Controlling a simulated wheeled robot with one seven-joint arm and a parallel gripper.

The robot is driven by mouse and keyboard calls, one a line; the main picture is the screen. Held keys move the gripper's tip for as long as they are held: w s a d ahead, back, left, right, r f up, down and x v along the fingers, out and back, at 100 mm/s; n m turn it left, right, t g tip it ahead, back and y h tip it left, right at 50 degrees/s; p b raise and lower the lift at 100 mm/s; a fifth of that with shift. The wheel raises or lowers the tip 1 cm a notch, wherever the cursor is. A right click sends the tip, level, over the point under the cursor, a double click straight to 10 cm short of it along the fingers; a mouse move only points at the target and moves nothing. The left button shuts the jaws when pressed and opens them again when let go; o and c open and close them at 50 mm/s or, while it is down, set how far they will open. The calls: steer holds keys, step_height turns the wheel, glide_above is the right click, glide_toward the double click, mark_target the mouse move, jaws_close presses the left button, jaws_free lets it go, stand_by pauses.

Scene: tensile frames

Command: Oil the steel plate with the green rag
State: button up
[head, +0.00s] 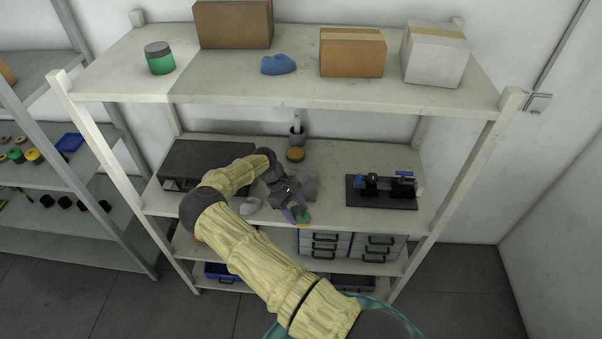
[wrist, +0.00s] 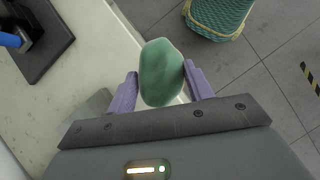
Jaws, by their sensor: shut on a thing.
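My gripper (head: 297,212) is shut on the green rag (head: 304,215), a bunched soft lump. It is held near the front edge of the middle shelf (head: 340,160). In the wrist view the rag (wrist: 161,72) sits between the two purple fingers of my gripper (wrist: 160,84), over the shelf's edge. A grey piece (head: 310,186) lies on the shelf just behind my gripper, partly hidden. It also shows at the left of the fingers in the wrist view (wrist: 97,102). I cannot tell for sure whether it is the steel plate.
A black base with a blue-handled fixture (head: 382,192) stands right on the same shelf. A brown round item (head: 295,154) and a grey cup (head: 297,137) stand at the back.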

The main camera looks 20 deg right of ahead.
steer(key=w+d+r+n+t+h+p, duration=0.2)
steer(key=w+d+r+n+t, duration=0.3)
steer(key=w+n, duration=0.4)
steer(key=n+t, duration=0.1)
steer(key=n, duration=0.2)
steer(key=shift+w+r, duration=0.15)
steer(key=shift+w, duration=0.05)
